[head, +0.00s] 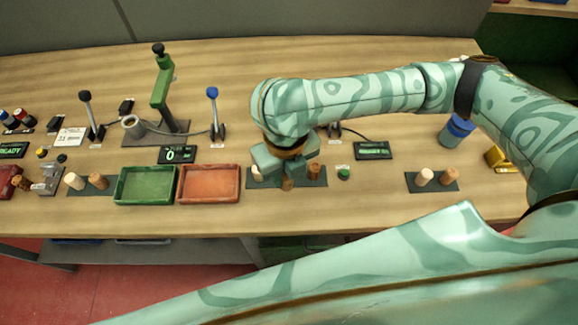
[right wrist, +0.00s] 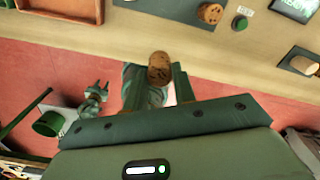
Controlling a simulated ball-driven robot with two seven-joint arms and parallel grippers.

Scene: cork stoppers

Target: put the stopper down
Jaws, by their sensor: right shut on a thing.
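My right gripper (head: 286,172) is shut on a brown cork stopper (head: 287,184). The held stopper also shows between the two fingers in the right wrist view (right wrist: 159,68). In the head view it is over the middle dark mat (head: 276,186); whether it touches the mat I cannot tell. A pale stopper (head: 257,173) stands on this mat to its left and a darker brown stopper (head: 313,171) to its right. The gripper body partly covers the mat. My left gripper does not show in the head view.
An orange tray (head: 208,198) and a green tray (head: 145,200) lie left of the mat. A green button (head: 343,174) and a display (head: 372,151) are to its right. Another mat (head: 440,186) with two stoppers lies further right. The table's front edge is close.

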